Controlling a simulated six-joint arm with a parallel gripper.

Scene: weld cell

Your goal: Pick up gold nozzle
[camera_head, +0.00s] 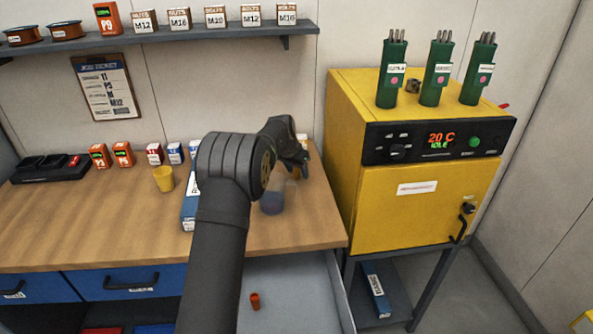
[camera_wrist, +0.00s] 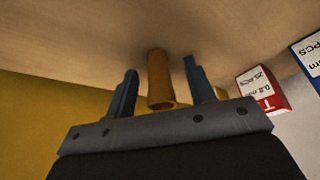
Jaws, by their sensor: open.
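The gold nozzle (camera_wrist: 160,80) shows in the wrist view as a short, hollow, orange-gold cylinder near the wooden worktop. It lies between the two fingers of my gripper (camera_wrist: 159,66), with a visible gap on each side. The fingers are apart and hold nothing. In the head view my gripper (camera_head: 303,162) is low over the right end of the bench, by the yellow oven.
A red-and-white box (camera_wrist: 262,90) and a small yellowish object (camera_wrist: 222,94) are close to the right finger. The yellow oven (camera_head: 400,205) borders the bench. An open drawer (camera_head: 290,285) holds a small orange cup (camera_head: 255,301).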

